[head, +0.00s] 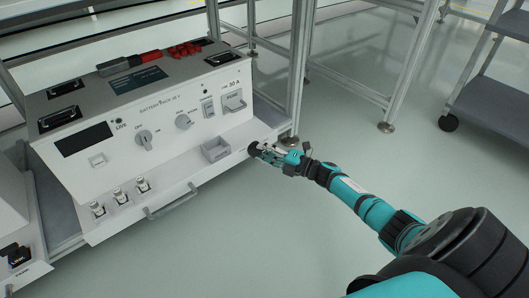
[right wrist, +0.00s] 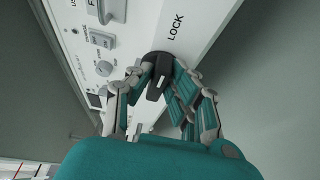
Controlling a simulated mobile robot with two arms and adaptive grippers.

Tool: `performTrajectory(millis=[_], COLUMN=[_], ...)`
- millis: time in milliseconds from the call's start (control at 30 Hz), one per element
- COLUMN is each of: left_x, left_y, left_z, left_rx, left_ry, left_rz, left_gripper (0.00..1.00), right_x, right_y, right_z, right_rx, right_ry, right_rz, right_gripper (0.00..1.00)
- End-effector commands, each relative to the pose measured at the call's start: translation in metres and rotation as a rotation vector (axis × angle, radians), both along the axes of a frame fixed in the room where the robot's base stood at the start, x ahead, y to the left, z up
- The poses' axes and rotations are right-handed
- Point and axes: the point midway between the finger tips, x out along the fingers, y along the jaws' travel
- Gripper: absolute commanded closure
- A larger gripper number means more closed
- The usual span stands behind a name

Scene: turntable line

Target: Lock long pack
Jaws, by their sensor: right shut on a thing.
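The battery rack (head: 120,130) is a white sloped panel at the left of the head view. A black lock knob (right wrist: 158,68) sits beside the word LOCK (right wrist: 176,27) at the panel's edge in the right wrist view. My right gripper (head: 268,152) is at the right end of the panel's lower ledge. In the right wrist view its fingers (right wrist: 163,88) are around the black knob, one on each side, shut on it. My left gripper is not in view.
A small grey open box (head: 215,149) stands on the ledge left of my right gripper. A handle bar (head: 172,204) juts from the front. Open floor (head: 260,240) is at the right.

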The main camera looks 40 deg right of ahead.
Motion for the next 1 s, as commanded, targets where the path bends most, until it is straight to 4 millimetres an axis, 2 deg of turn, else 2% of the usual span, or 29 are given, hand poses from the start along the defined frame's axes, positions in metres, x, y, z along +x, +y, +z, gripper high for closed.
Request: performTrajectory(millis=[467, 500, 667, 1000], left_x=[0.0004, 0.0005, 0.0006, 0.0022], left_y=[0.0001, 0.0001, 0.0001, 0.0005], left_z=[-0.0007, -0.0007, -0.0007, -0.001], left_rx=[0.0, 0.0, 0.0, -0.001], left_ry=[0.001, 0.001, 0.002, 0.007], left_rz=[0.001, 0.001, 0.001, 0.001], left_gripper=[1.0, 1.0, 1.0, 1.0], right_x=[0.0003, 0.0003, 0.0002, -0.0046], right_y=[-0.0014, -0.0014, -0.001, -0.003], right_z=[-0.0004, -0.0004, -0.0004, -0.0009], right_rx=[0.015, 0.015, 0.014, 0.013], right_ry=[0.003, 0.003, 0.003, 0.002], right_rz=[-0.004, -0.004, -0.003, -0.002], right_gripper=[1.0, 0.8, 0.61, 0.61])
